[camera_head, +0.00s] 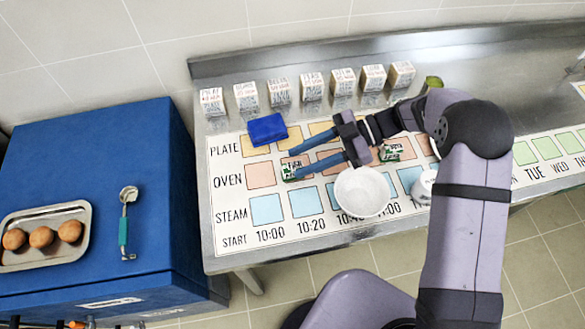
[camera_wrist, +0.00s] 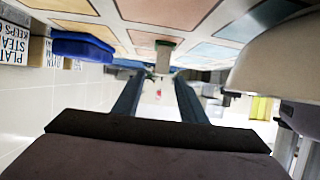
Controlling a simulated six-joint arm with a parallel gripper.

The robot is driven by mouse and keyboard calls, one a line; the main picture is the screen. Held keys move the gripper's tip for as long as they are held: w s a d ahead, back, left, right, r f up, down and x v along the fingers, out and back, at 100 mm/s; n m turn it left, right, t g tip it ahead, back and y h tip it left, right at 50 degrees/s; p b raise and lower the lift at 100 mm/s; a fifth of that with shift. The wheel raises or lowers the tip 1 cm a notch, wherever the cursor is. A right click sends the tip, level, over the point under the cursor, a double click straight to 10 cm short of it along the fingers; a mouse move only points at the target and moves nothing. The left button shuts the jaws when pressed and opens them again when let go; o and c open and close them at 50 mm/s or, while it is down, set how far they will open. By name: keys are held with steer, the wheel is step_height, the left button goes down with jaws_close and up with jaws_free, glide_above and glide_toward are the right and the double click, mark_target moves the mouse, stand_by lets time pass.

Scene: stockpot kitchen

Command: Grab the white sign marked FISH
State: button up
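A small white and green sign (camera_head: 291,170) stands on the timetable mat at the left, in the oven row; its lettering is too small to read. It also shows in the wrist view (camera_wrist: 164,58), ahead of and between my fingertips. My gripper (camera_head: 291,163) is open, low over the mat and pointing left, with its two blue fingers near the sign. In the wrist view the fingers (camera_wrist: 157,80) are apart and nothing is clamped. A second white and green sign (camera_head: 392,153) is on the mat to the right, its lettering also unreadable.
A white bowl (camera_head: 362,191) stands just below my gripper, with a white cup (camera_head: 423,186) to its right. A blue block (camera_head: 267,130) lies above the fingers. Several labelled boxes (camera_head: 311,88) line the back. The mat's lower left (camera_head: 268,232) is clear.

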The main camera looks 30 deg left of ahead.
mark_target(288, 167)
steer(key=shift+p+x, duration=0.75)
steer(key=shift+x, duration=0.8)
steer(key=shift+f+p+x, duration=0.2)
steer(key=shift+p+x, duration=0.65)
steer(key=shift+x, duration=1.3)
steer(key=shift+d, duration=0.1)
steer(key=shift+c, duration=0.5)
steer(key=shift+w, duration=0.1)
jaws_close()
